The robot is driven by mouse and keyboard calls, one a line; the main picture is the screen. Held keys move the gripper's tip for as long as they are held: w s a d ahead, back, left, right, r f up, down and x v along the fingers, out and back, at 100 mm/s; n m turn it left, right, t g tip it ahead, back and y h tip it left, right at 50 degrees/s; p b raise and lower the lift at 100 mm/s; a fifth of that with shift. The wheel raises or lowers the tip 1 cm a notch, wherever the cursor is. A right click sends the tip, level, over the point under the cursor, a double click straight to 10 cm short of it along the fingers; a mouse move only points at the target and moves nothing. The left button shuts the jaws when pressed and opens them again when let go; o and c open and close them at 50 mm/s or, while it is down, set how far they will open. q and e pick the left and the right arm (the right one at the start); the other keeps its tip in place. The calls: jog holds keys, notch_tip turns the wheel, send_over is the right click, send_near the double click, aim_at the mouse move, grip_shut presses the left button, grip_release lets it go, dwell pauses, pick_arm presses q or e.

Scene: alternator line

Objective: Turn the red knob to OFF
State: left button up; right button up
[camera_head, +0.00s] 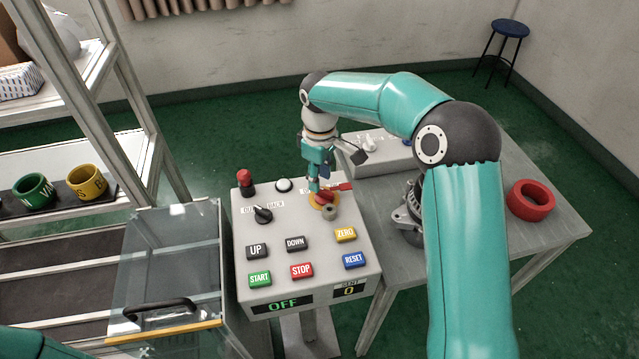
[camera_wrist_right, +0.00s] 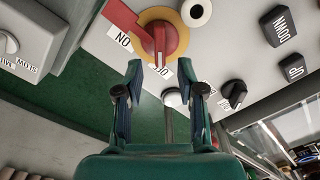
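The red knob (camera_head: 325,198) sits on a yellow disc at the upper right of the grey control panel (camera_head: 300,212). In the right wrist view the red knob (camera_wrist_right: 165,42) has a white line pointing down the picture, toward the gap between my fingers and a partly hidden label. An ON label (camera_wrist_right: 122,40) lies to its left. My right gripper (camera_wrist_right: 160,72) is open, its fingertips apart on either side of the knob's lower end; contact cannot be told. In the head view my right gripper (camera_head: 314,188) partly covers the knob. My left gripper is out of view.
The panel carries a black selector (camera_head: 263,214), a red-topped post (camera_head: 245,182), several push buttons and a green OFF display (camera_head: 283,305). A clear guard (camera_head: 165,260) stands left. A table (camera_head: 540,225) with a red ring (camera_head: 530,200) is right.

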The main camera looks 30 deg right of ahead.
notch_tip(320, 180, up, 9)
jog(key=shift+f, duration=0.2)
dwell(0.6)
